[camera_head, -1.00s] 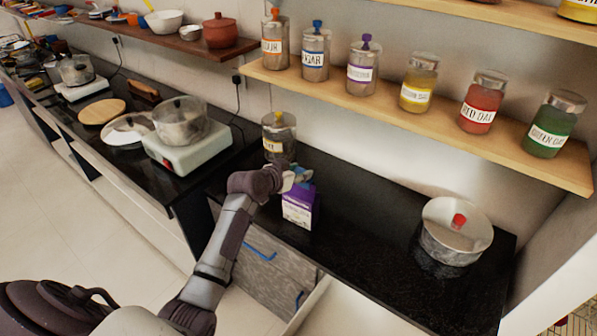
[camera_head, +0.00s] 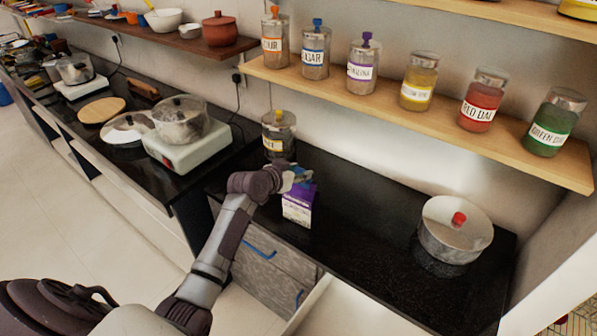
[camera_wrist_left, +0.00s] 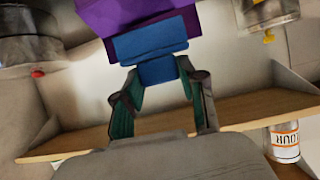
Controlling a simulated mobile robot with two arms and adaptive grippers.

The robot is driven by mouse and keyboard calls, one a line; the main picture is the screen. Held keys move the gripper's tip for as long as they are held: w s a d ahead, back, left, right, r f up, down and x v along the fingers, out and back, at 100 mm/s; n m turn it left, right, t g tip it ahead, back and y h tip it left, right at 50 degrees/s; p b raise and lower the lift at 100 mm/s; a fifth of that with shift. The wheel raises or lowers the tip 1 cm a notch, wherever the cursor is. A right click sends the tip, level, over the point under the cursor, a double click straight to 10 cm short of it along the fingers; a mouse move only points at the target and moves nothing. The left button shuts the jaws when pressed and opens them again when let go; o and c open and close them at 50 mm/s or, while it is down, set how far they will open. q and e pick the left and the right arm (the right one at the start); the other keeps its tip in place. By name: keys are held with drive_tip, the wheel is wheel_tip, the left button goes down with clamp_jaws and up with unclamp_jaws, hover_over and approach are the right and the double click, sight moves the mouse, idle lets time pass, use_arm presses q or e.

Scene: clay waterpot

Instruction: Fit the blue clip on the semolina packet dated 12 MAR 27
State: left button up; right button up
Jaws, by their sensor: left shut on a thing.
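The semolina packet (camera_head: 297,208), purple above and white below, stands on the black counter. Its print and date are too small to read. My left gripper (camera_head: 289,178) is at the packet's top edge, shut on the blue clip (camera_head: 303,174). In the left wrist view, the clip (camera_wrist_left: 150,42) sits between the fingertips (camera_wrist_left: 157,82) and overlaps the packet's purple part (camera_wrist_left: 130,14). I cannot tell whether the clip's jaws are around the packet's edge. My right gripper is not in view.
A lidded jar (camera_head: 278,134) stands just behind my left gripper. A steel pot (camera_head: 455,240) with a red thing inside is at the right. A wooden shelf (camera_head: 400,112) with labelled jars runs above. The counter between packet and pot is clear.

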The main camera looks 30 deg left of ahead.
use_arm(q)
drive_tip(key=o, duration=0.9)
drive_tip(key=shift+v, duration=6)
drive_tip(key=shift+s+f, duration=0.1)
drive_tip(key=shift+f, duration=0.05)
